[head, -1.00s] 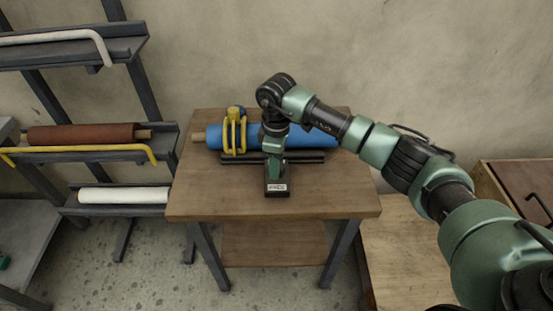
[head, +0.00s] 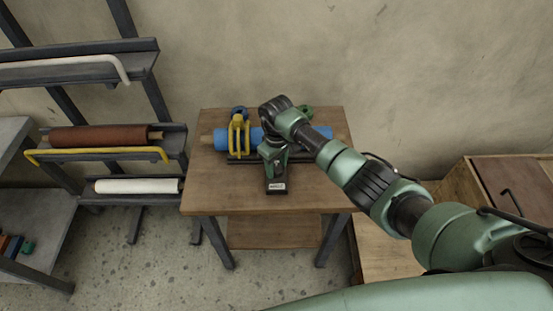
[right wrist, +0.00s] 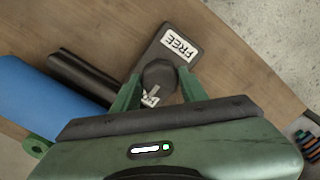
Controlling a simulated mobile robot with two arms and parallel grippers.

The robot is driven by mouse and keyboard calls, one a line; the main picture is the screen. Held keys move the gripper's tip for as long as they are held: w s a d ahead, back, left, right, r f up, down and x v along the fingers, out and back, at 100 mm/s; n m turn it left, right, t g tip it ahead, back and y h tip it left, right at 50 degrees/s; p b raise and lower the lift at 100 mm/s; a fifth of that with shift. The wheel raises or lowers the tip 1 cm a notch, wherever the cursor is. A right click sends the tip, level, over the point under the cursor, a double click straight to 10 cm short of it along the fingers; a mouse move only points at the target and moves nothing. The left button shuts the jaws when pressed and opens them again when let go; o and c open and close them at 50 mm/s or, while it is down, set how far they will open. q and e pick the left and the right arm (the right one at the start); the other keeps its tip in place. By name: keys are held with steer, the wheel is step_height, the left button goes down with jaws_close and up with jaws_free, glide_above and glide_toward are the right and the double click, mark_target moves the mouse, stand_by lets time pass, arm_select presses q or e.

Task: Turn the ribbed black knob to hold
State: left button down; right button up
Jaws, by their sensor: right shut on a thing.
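The ribbed black knob (right wrist: 158,74) sits on a dark plate (right wrist: 169,29) in the right wrist view. A white label reading FREE (right wrist: 180,43) shows beyond the knob. A second white label (right wrist: 150,98) is partly hidden, and I cannot read it in full. My right gripper (right wrist: 157,83) has its two green fingers on either side of the knob, shut on it. In the head view my right gripper (head: 272,156) is over the plate (head: 276,181) and hides the knob. My left gripper is not in view.
A blue roll (head: 223,139) with a yellow clamp (head: 238,136) lies behind the plate on the wooden table (head: 225,193). Dark rails (right wrist: 85,75) run beside the roll. A rack with a brown roll (head: 95,138) and a white roll (head: 140,186) stands left. The table front is clear.

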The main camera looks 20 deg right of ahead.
mark_target(277, 168)
stand_by(0.5)
steer(key=o, duration=1.4)
steer(key=shift+c, duration=0.2)
step_height(277, 168, up, 8)
steer(key=shift+f, duration=0.1)
